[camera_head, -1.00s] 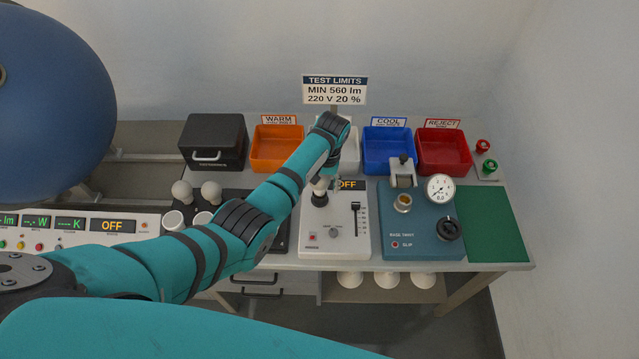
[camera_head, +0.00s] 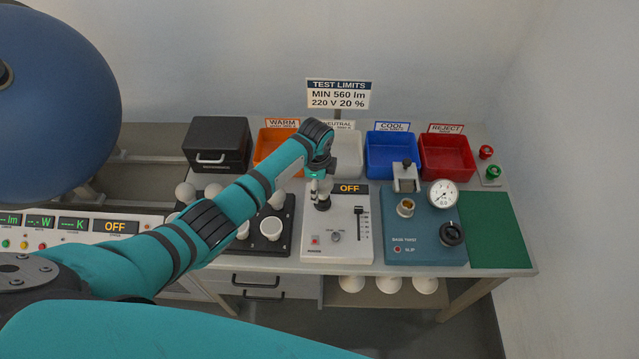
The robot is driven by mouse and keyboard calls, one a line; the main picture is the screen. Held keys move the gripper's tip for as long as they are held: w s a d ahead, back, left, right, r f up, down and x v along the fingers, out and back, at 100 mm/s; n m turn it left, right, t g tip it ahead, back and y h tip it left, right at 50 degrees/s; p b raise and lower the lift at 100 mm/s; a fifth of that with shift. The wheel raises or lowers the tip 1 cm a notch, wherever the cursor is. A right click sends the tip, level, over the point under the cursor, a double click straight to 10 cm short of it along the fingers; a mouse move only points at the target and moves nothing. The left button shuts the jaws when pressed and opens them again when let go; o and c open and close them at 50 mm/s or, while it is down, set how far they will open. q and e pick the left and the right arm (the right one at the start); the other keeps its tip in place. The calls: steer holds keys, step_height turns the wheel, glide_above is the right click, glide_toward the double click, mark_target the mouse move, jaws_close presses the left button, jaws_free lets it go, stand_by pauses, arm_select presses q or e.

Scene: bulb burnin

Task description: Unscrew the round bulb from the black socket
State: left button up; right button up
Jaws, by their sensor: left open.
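The black socket (camera_head: 323,204) stands on the white tester box (camera_head: 352,235) in the middle of the bench. The arm of my left gripper (camera_head: 322,186) reaches in from the left, and the gripper points down just over the socket. It is open. The round bulb is mostly hidden by the gripper; a small pale patch shows between the fingers and the socket, too small to tell whether the fingers touch the bulb. My right gripper is not in view.
Orange, neutral, blue (camera_head: 392,155) and red (camera_head: 446,158) bins line the back. A black case (camera_head: 217,145) is at back left. A dark tray (camera_head: 284,230) with several bulbs lies left, partly behind my arm. A teal base-twist device (camera_head: 425,235) and bare green mat (camera_head: 496,230) are right.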

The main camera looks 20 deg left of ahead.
arm_select(q)
steer(key=m, duration=0.2)
steer(key=shift+w+a+m, duration=0.1)
steer(key=shift+m, duration=0.2)
steer(key=c, duration=1.1)
steer(key=n, duration=0.6)
steer(key=shift+s+d+r, duration=0.15)
steer(key=shift+s+d, duration=0.1)
steer(key=shift+c, duration=0.2)
steer(key=n, duration=0.4)
steer(key=n+y, duration=0.1)
steer(key=n, duration=0.1)
steer(key=shift+s+d+r+g, duration=0.15)
steer(key=shift+s+d+g, duration=0.05)
steer(key=shift+d+g, duration=0.15)
steer(key=n, duration=0.6)
steer(key=shift+s+d+n+g, duration=0.1)
steer(key=shift+d+n+g, duration=0.2)
steer(key=shift+n+g, duration=0.1)
steer(key=n, duration=0.4)
steer(key=shift+s+d, duration=0.1)
